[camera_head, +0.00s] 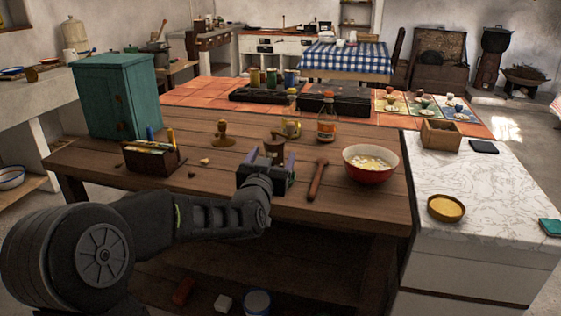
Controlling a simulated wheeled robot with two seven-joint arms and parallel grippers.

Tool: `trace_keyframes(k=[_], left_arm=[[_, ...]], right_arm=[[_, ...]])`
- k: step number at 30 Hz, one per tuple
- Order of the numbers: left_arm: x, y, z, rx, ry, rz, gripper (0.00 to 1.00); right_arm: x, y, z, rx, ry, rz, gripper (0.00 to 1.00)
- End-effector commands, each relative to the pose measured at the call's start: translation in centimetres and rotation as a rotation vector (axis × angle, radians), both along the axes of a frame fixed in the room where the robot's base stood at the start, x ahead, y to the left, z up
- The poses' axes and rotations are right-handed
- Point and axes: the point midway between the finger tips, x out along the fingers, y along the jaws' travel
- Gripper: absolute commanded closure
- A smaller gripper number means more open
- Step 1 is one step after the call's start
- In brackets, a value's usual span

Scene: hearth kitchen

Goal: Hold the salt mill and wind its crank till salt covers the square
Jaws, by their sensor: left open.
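My left gripper (272,162) reaches over the front of the wooden table, its jaws open. A small brown cylindrical thing (275,147) stands at the jaws, partly hidden by them; it may be the salt mill, but its crank is not clear. I cannot tell whether the fingers touch it. A turned wooden piece with a knob (222,133) stands upright to the left, apart from the gripper. I cannot make out for certain the square or any salt on it. My right gripper is not in view.
A wooden rolling pin or pestle (318,178) and a red bowl (371,164) lie right of the gripper. A sauce bottle (327,120) stands behind. A box of books (152,158) and a teal cabinet (117,95) stand left. The marble top (470,185) holds a yellow-filled dish (446,208).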

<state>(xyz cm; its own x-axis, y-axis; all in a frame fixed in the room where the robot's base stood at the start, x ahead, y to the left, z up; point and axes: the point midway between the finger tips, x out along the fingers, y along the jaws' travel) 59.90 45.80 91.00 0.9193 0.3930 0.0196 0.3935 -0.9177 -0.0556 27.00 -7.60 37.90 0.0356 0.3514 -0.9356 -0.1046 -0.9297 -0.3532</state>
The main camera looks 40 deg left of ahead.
Motion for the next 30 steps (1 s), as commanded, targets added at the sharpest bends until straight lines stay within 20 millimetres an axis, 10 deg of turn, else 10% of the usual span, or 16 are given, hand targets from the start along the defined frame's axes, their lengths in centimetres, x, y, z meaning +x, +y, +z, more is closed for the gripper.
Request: trace_keyframes(k=[17,30], left_arm=[[-0.5,1.1,-0.5,-0.036,0.007,0.011,0.24],[4.4,3.3,-0.6,-0.035,0.007,0.011,0.24]], right_arm=[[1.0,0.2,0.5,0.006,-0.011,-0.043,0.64],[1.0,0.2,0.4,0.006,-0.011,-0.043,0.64]])
